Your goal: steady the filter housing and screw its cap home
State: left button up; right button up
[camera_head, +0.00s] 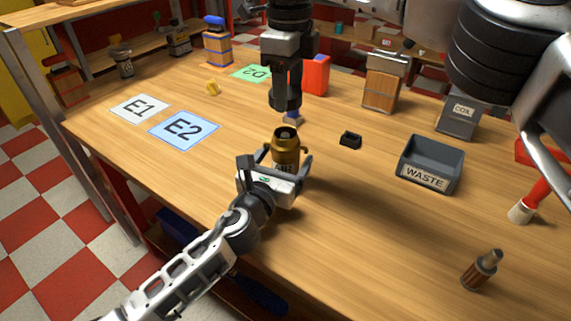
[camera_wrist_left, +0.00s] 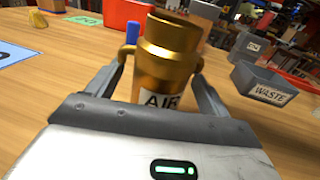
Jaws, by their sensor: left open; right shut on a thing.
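The filter housing is a brass-coloured body (camera_head: 286,151) with a white AIR label, standing upright on the table. It also fills the middle of the left wrist view (camera_wrist_left: 166,62). Its open top looks dark in the head view. My left gripper (camera_head: 285,160) is open, with one finger on each side of the housing; I cannot tell whether they touch it. My right gripper (camera_head: 286,103) points down above and behind the housing, apart from it. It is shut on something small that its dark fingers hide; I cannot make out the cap.
A grey WASTE bin (camera_head: 428,170) and a small black block (camera_head: 350,139) lie to the right. A blue-topped piece (camera_wrist_left: 133,33) stands behind the housing. Cards E1 (camera_head: 139,108) and E2 (camera_head: 184,130) lie left.

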pick_arm(q)
jog(key=shift+w+d, duration=0.2)
jog(key=shift+w, duration=0.3)
jog(key=c, duration=1.5)
pick_arm(e)
send_over(288, 135)
jog(key=shift+f, duration=2.5)
jog(key=shift+f, duration=0.85)
jog(key=shift+s+f, duration=0.1)
jog(key=shift+f, duration=0.5)
